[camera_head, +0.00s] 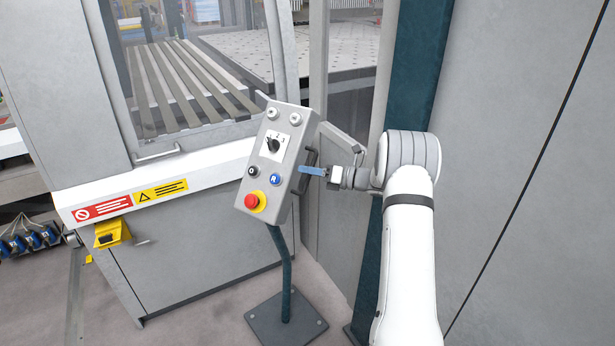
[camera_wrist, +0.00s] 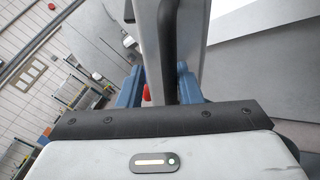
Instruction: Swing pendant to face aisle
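The grey pendant box (camera_head: 262,180) stands tilted on a teal post (camera_head: 287,270), its button face turned toward the lower left. Its face carries a red stop button on yellow (camera_head: 255,202), a blue button and a rotary switch. A black handle (camera_head: 306,172) runs along its right side. My gripper (camera_head: 311,171) reaches in from the right at that handle. In the wrist view the dark handle (camera_wrist: 169,50) passes between my two blue fingers, with a gap visible on the left finger's side. The fingers are apart; contact with the handle is unclear.
A grey machine cabinet with a windowed door (camera_head: 150,165) and warning labels stands left of the pendant. A teal column (camera_head: 405,80) and grey panel (camera_head: 530,150) are close behind and right of my arm. Floor at the lower left is mostly clear, with blue items (camera_head: 28,240) at its edge.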

